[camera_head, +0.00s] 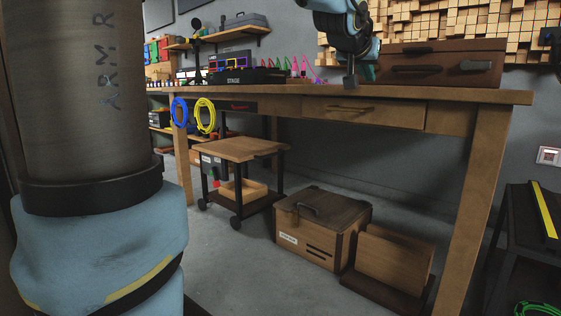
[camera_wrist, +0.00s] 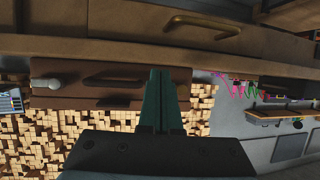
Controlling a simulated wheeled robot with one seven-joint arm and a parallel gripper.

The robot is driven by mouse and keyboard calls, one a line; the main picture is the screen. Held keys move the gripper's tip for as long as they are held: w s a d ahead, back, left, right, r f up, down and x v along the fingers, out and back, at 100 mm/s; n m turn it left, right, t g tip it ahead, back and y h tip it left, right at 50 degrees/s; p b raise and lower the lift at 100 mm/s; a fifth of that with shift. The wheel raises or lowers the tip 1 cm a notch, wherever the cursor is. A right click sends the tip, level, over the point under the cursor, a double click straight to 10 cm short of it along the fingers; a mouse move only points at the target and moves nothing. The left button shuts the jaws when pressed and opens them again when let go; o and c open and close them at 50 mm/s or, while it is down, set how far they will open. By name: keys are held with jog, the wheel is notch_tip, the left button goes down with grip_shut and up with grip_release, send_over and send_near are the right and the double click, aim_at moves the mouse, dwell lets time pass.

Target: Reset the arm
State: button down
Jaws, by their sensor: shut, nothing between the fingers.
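My gripper (camera_head: 368,73) hangs at the top of the head view, in front of the brown case and just above the front edge of the wooden workbench (camera_head: 480,96). It holds nothing. In the wrist view its two teal fingers (camera_wrist: 160,72) are together, pointing toward the bench front. That view is upside down. The bench's drawer (camera_head: 390,115), with a metal handle, lies below the gripper and looks closed. The drawer handle also shows at the top of the wrist view (camera_wrist: 205,20).
A brown case (camera_head: 440,62) sits on the bench behind my gripper. Coloured spiky items (camera_head: 296,67) and a black stage box (camera_head: 240,76) stand to the left. Below are a wooden cart (camera_head: 238,150) and a crate (camera_head: 315,225). Grey floor is open in front.

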jog(key=s+a+f+n+g+y+p, duration=0.35)
jog(key=a+f+g+y+p, duration=0.35)
jog(key=a+f, duration=1)
jog(key=s+a+f+n+g+p, duration=0.3)
jog(key=s+a+p, duration=0.4)
jog(key=s+a, duration=0.6)
notch_tip(320, 180, up, 36)
jog(key=d+p, duration=0.1)
jog(key=p, duration=3.5)
jog(key=shift+d+r+m+p, duration=0.15)
jog(key=shift+d+m+p, duration=0.05)
jog(key=shift+m+p, duration=0.2)
